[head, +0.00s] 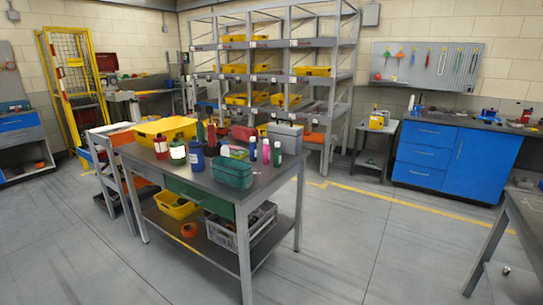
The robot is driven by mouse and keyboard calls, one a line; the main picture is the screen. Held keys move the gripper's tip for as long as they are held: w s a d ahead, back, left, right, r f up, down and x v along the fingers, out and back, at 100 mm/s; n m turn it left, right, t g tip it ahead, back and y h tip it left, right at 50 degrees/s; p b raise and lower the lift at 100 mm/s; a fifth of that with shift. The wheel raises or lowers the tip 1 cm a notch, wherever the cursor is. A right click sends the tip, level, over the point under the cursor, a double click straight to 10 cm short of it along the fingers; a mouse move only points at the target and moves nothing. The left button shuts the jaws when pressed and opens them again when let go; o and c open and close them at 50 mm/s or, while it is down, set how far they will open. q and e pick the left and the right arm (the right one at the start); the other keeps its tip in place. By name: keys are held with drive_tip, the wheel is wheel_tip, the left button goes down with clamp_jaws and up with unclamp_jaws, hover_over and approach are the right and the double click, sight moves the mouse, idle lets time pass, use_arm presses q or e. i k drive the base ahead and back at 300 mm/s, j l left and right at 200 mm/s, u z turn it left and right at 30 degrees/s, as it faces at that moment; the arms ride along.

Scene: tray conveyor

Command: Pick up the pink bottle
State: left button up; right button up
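A small pink bottle (266,151) stands upright on the grey workbench (290,176), toward its right end. Neither of my grippers shows in the head view.
A yellow bin (165,130), a blue container (196,157) and several other bottles crowd the bench's left half. Storage racks (330,60) stand behind the bench. A blue cabinet (429,157) stands at the right. The floor (370,235) right of the bench is clear.

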sight(266, 148)
drive_tip(key=i+l, duration=0.25)
drive_tip(key=i, duration=0.3)
drive_tip(key=i+l, duration=0.3)
drive_tip(key=i, duration=0.25)
drive_tip(key=i+l+u, duration=0.1)
drive_tip(key=i+l, duration=0.15)
drive_tip(key=i, duration=0.3)
